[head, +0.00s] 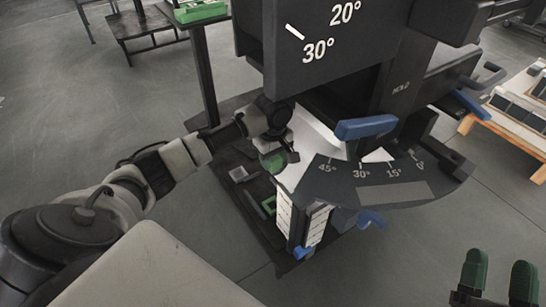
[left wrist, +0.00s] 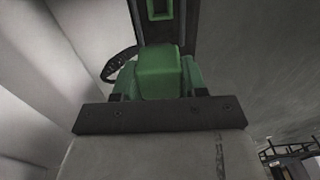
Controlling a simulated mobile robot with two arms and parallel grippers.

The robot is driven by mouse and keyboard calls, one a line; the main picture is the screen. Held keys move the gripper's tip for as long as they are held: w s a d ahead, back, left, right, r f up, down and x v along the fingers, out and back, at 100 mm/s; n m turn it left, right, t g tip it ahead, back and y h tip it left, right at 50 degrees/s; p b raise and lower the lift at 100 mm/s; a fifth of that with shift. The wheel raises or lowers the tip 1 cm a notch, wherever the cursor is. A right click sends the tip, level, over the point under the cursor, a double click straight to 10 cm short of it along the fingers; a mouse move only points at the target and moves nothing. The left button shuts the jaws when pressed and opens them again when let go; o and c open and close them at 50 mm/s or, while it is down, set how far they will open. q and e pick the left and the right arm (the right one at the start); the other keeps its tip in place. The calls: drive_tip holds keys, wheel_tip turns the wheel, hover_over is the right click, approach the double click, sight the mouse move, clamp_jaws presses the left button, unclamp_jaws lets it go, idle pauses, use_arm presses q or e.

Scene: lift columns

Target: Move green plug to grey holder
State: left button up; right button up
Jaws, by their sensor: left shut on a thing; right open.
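The green plug (left wrist: 161,72) is a rounded green block between the green-padded fingers of my left gripper (left wrist: 162,84) in the left wrist view. In the head view my left gripper (head: 274,160) is over the dark base of the machine, shut on the plug; plug and finger pads cannot be told apart there. The grey holder (head: 239,174) is a small square frame on the dark base, below and left of the gripper. A green holder frame (head: 269,205) lies nearer, and a green frame (left wrist: 160,9) shows ahead in the wrist view. My right gripper (head: 497,285) is open and empty.
The machine's dark angle-scale plate (head: 370,188) and blue levers (head: 366,127) stand right of my left gripper. A large dark head (head: 320,45) overhangs it. A white striped block (head: 303,220) stands at the near side. A dark table (head: 145,35) is at the back left.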

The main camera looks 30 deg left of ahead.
use_arm(q)
drive_tip(key=shift+r, duration=0.15)
drive_tip(key=shift+r+p, duration=0.35)
drive_tip(key=shift+p, duration=0.45)
drive_tip(key=shift+r+p, duration=0.2)
drive_tip(key=shift+p, duration=0.1)
drive_tip(key=shift+r, duration=0.15)
use_arm(e)
wheel_tip(320, 180, down, 8)
drive_tip(key=d+g+h, duration=0.1)
drive_tip(key=g+h, duration=0.1)
drive_tip(key=g, duration=0.4)
drive_tip(key=shift+w+d+r+g, duration=0.15)
drive_tip(key=shift+w+g, duration=0.1)
drive_tip(key=shift+g, duration=0.15)
use_arm(q)
drive_tip(key=shift+p, duration=0.3)
